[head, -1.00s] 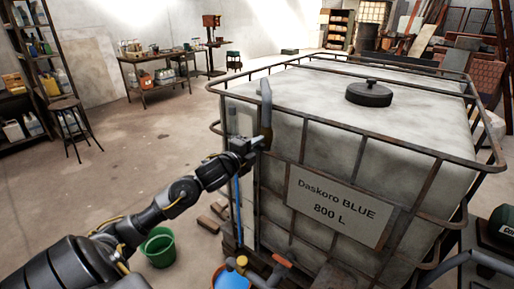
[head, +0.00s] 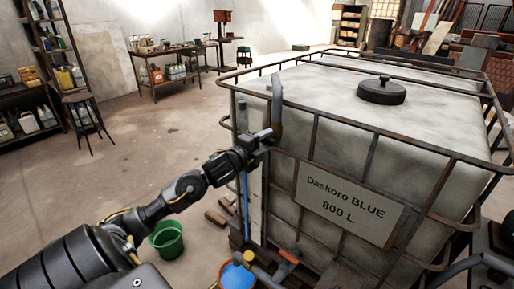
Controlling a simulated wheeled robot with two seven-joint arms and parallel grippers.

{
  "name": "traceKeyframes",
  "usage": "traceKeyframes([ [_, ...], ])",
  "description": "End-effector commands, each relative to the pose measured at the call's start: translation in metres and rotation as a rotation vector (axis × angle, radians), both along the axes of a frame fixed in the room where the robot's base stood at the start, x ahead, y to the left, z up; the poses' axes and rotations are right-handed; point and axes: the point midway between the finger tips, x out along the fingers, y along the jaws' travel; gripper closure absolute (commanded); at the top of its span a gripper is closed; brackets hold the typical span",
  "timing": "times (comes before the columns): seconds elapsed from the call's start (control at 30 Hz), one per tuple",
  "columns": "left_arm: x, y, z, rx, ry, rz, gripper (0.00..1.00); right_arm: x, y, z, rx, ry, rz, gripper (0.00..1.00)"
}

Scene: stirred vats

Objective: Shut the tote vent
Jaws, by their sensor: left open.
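The tote (head: 350,150) is a large whitish tank in a rusty metal cage, labelled "Daskoro BLUE 800 L". A round black lid (head: 382,91) sits on its top. A grey upright pipe or lever (head: 277,97) with a brownish lower end stands at the tote's near left corner. I cannot tell for sure which part is the vent. My left gripper (head: 266,136) is open at the lower end of this upright piece, beside the cage. Whether its fingers touch it is too small to tell. My right gripper is not in view.
A sign plate (head: 348,206) hangs on the tote's front. Below are an orange-red valve handle (head: 289,257), a blue-filled bucket (head: 237,276) and a green bucket (head: 167,240). A stool (head: 87,118) and workbench (head: 175,65) stand behind.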

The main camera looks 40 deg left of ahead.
Motion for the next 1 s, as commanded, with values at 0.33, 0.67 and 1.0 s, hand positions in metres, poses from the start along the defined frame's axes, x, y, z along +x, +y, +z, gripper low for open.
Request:
traceKeyframes([
  [0.33, -0.063, -0.002, -0.004, 0.004, 0.004, -0.003, 0.59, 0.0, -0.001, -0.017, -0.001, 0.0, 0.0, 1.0],
  [0.67, -0.097, -0.003, -0.002, 0.002, 0.003, -0.002, 0.59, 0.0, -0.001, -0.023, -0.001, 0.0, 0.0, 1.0],
  [1.0, -0.1, -0.003, 0.0, 0.002, 0.001, -0.001, 0.59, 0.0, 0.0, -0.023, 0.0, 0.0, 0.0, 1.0],
])
